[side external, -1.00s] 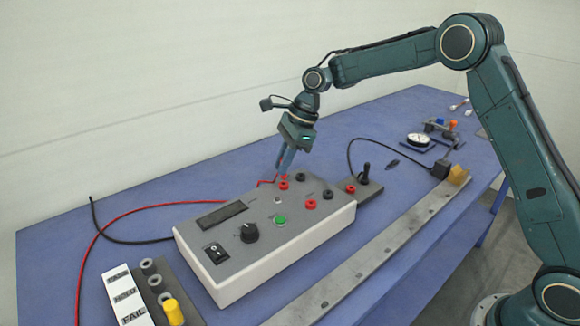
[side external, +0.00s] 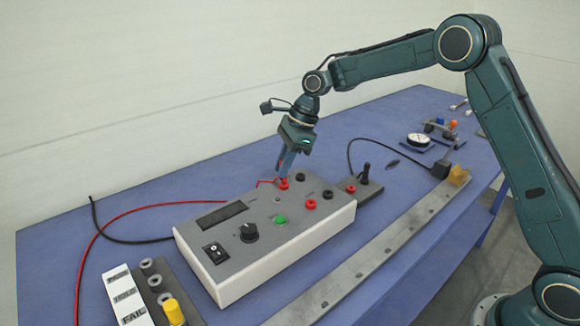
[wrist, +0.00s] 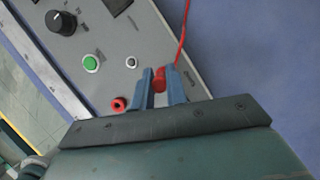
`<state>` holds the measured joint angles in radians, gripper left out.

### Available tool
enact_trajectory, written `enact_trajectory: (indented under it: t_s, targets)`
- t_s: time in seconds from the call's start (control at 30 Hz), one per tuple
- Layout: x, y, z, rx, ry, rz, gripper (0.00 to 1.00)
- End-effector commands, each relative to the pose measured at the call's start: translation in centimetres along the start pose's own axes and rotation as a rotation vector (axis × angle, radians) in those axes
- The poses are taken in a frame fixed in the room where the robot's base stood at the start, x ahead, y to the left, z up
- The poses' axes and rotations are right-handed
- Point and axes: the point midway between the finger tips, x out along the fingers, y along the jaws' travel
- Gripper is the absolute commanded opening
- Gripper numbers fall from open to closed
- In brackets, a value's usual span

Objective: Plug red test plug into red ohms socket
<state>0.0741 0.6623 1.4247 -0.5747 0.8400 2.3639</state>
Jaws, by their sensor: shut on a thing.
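The red test plug (wrist: 159,78) is between the two blue fingers of my gripper (wrist: 162,88) in the wrist view, with its red cable (wrist: 182,40) running up and away. In the side view my gripper (side external: 285,166) points down at the far edge of the meter box (side external: 265,238), shut on the plug. The plug's red tip (side external: 283,184) is right at a red socket there. Plug and socket merge in the picture, so I cannot tell how deep the plug sits. Another red socket (side external: 311,204) is nearer the front; it may be the one in the wrist view (wrist: 118,104).
The box carries a green button (side external: 280,220), a knob (side external: 249,232), a display (side external: 222,214) and a black socket (side external: 300,177) close right of my gripper. A black probe (side external: 364,174) stands on a plate beside the box. A long grey rail (side external: 385,240) lies in front.

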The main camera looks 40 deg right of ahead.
Motion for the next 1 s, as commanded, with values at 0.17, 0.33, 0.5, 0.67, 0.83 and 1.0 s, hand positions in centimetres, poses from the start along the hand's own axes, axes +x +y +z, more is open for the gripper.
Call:
enact_trajectory:
  t_s: [0.17, 0.33, 0.5, 0.67, 0.83, 1.0]
  targets:
    - [0.3, 0.0, -0.1, 0.0, 0.0, 0.001, 0.0]
    - [0.6, 0.0, -0.2, -0.001, 0.0, 0.001, 0.0]
    - [0.9, 0.0, -0.3, -0.001, 0.0, 0.001, 0.0]
    - [1.1, 0.0, -0.5, 0.0, 0.0, 0.0, 0.0]
    - [1.2, 0.0, -0.5, 0.0, 0.0, 0.0, 0.3]
    - [1.2, 0.0, -0.5, 0.0, 0.0, 0.0, 0.4]
